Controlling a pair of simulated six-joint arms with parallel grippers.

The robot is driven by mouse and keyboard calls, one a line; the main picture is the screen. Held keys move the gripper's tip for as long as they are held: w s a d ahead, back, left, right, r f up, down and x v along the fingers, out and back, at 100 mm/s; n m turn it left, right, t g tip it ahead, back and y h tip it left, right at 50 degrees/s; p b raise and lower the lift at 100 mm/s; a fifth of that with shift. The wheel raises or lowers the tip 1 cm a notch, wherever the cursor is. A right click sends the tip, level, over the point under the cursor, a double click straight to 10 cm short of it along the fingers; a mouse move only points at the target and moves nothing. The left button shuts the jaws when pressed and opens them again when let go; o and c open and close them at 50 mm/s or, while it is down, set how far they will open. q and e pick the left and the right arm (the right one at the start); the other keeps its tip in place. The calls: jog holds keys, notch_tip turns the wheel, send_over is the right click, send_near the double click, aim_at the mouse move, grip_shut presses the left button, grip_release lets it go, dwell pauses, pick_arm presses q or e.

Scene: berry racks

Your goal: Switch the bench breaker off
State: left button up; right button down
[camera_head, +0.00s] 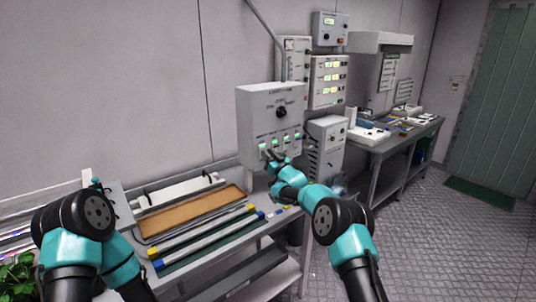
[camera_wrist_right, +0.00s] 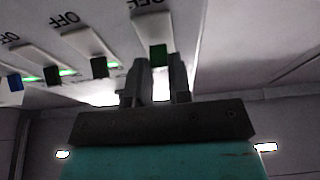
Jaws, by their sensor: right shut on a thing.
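The grey breaker box (camera_head: 256,118) is on the wall above the bench, with a dark round knob and a row of small switches with green lights low on its front. My right gripper (camera_head: 268,155) is at the left part of that row. In the right wrist view my right gripper (camera_wrist_right: 157,85) is shut on a green switch lever (camera_wrist_right: 158,53), one finger on each side. An OFF label shows above this lever and above its neighbours. My left arm stands at the left of the head view; its gripper cannot be made out.
Beside the held lever are two black levers (camera_wrist_right: 98,67) and a blue lever (camera_wrist_right: 15,83), close together. The bench below holds a brown tray (camera_head: 147,238) and long bars with yellow and blue ends. More instrument boxes (camera_head: 330,82) hang to the right.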

jog(key=shift+w+a+f+t+y, duration=0.1)
jog(key=shift+f+t+y, duration=0.3)
jog(key=shift+t, duration=0.25)
jog(key=shift+f+t+y, duration=0.25)
jog(key=shift+t+y, duration=0.15)
jog(key=shift+t, duration=0.25)
jog(key=c, duration=1)
grip_release()
jog(key=shift+c, duration=0.2)
jog(key=v, duration=1.7)
jog(key=shift+f, duration=0.25)
